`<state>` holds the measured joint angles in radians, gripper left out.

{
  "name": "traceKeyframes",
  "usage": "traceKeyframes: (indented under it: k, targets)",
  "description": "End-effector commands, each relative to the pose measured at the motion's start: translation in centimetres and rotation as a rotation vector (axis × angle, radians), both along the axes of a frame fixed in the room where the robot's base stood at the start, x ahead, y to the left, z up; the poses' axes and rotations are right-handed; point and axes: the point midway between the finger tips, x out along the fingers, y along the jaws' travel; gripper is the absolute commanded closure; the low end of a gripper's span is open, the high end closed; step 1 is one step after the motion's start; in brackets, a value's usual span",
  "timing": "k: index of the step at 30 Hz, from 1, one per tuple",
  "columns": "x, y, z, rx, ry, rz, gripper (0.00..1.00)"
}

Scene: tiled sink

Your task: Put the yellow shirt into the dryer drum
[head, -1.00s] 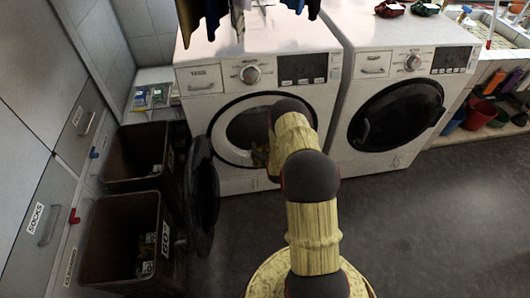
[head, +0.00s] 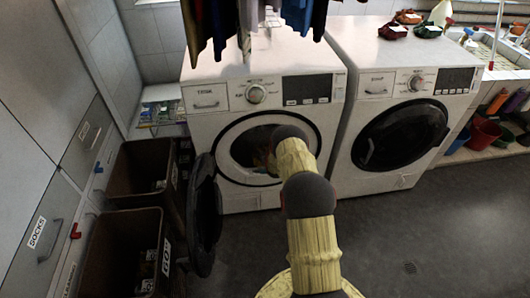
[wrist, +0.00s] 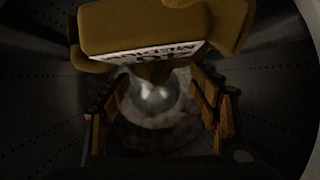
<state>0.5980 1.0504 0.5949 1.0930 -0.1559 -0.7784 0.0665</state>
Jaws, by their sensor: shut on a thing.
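The front-loading machine on the left (head: 235,205) has its round door (head: 205,215) swung open to the left. My arm reaches through the opening, and the drum (head: 245,150) shows dark around it. In the wrist view I see the dim, perforated drum wall (wrist: 48,115). The yellow shirt (wrist: 150,28), dark mustard in this light, fills the upper middle, with a pale lettered strip along its lower edge. My gripper (wrist: 160,78) is inside the drum, its fingers on either side of the shirt's lower part. The exact contact is too dark to see.
A second machine (head: 400,130) with a shut door stands to the right. Brown bins (head: 125,255) stand left of the open door, near the drawers (head: 75,165). Clothes (head: 255,22) hang above the left machine. Grey floor (head: 420,225) is clear at the right.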

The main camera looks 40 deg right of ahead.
Motion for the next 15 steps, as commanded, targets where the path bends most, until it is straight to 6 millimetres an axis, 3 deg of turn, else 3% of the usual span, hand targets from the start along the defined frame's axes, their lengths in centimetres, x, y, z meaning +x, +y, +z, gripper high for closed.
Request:
traceKeyframes:
  k: [15]
  targets:
    - [5.3,-3.2,0.0,-0.001,-0.002,0.000,0.90]
